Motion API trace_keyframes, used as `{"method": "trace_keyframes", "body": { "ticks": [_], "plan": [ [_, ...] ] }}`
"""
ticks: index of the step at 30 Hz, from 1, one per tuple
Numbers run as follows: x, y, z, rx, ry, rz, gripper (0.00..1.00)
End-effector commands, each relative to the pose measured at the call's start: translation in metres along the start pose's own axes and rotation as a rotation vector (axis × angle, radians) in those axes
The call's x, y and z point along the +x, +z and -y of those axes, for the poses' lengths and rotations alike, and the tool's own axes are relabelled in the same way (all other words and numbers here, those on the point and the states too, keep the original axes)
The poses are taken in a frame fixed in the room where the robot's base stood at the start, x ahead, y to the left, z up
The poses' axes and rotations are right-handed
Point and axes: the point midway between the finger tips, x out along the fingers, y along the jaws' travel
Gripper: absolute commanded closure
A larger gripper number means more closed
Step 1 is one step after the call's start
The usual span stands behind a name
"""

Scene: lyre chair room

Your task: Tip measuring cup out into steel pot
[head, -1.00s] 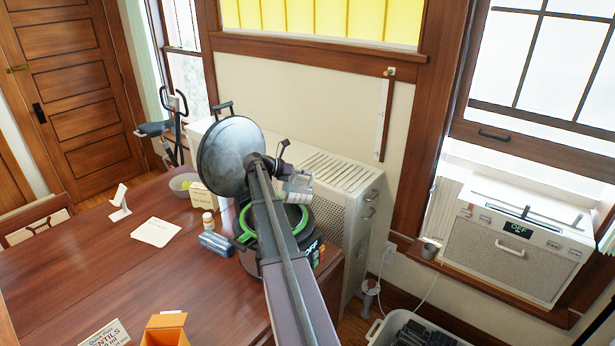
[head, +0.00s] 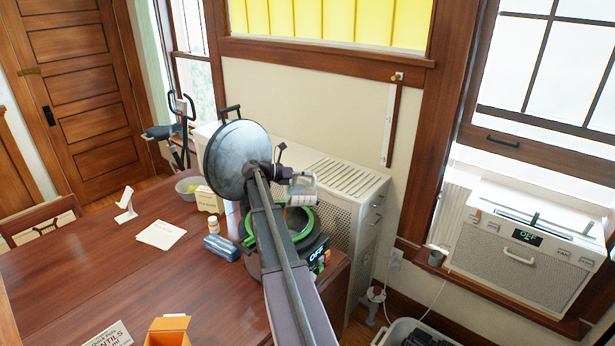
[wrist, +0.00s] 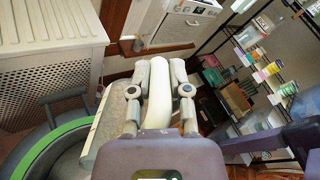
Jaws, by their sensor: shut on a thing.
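My gripper (head: 291,179) is shut on the measuring cup (head: 304,190), a small translucent cup. In the wrist view, my gripper (wrist: 159,92) clasps its pale handle (wrist: 158,105), and the clear body (wrist: 93,140) lies to the left, over the pot's edge. The round pot (head: 312,222) shows a bright green ring below the cup, partly hidden by my arm. Its dark inside and green ring (wrist: 40,150) show at the left of the wrist view. The cup looks tilted, but its exact angle and contents are unclear.
A large grey lid-like disc (head: 232,160) stands behind my wrist. A blue pack (head: 222,247) and a bottle (head: 213,226) stand left of the pot. A white perforated cabinet (head: 345,215) is behind. The wooden table (head: 80,285) has free room at left.

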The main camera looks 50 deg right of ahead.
Motion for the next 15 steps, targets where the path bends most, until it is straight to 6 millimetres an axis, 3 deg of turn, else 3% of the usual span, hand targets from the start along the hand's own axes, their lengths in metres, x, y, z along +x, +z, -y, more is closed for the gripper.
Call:
{"method": "trace_keyframes", "body": {
  "ticks": [15],
  "plan": [
    [-0.0078, 0.0002, -0.0001, 0.000, -0.025, 0.046, 1.00]
  ]
}}
